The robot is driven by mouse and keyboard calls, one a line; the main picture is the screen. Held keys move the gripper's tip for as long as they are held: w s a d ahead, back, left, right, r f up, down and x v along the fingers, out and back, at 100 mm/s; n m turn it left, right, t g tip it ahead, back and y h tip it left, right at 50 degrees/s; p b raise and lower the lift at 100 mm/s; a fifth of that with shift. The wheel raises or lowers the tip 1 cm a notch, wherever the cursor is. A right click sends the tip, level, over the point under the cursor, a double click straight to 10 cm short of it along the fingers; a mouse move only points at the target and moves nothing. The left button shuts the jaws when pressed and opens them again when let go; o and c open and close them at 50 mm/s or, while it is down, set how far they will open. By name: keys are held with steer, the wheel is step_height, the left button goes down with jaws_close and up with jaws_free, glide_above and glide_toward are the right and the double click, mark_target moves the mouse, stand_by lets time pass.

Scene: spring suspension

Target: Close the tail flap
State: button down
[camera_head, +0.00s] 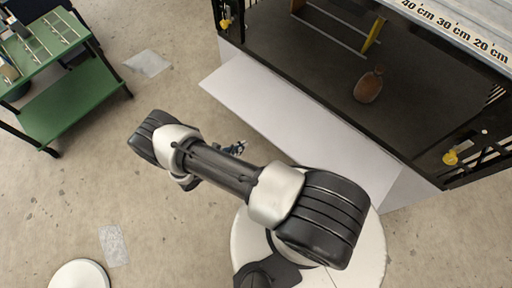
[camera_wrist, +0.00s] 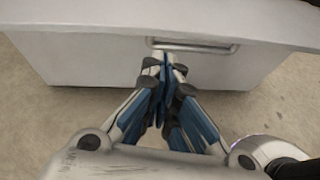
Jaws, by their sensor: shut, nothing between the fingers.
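The tail flap (camera_head: 290,120) is a pale grey panel along the front edge of the dark-floored bay (camera_head: 320,70). It is folded down and outward, so the bay stands open. In the wrist view the flap (camera_wrist: 90,60) fills the upper part, with a recessed handle (camera_wrist: 195,44) near its middle. My gripper (camera_wrist: 165,62) is shut and empty, its tips just in front of the panel by the handle's left end. I cannot tell if they touch it. In the head view my gripper (camera_head: 235,148) is small, partly hidden by my arm, left of the flap.
A brown bottle-like object (camera_head: 369,86) and a yellow-ended frame (camera_head: 374,36) are in the bay. Yellow latches (camera_head: 450,158) sit at its front corners. A green bench (camera_head: 70,100) stands at the left. The concrete floor between bench and flap is mostly clear.

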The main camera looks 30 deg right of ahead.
steer(key=s+f+n+t, duration=0.2)
steer(key=s+f, duration=0.1)
steer(key=f, duration=0.2)
steer(key=s+f+b+x, duration=0.1)
steer(key=b+x, duration=0.1)
steer(key=x, duration=0.8)
steer(key=shift+w+d+r, duration=0.1)
steer(key=shift+d+r, duration=0.05)
steer(key=shift+r, duration=0.95)
steer(key=shift+w+d+r, duration=0.15)
steer(key=shift+r, duration=1)
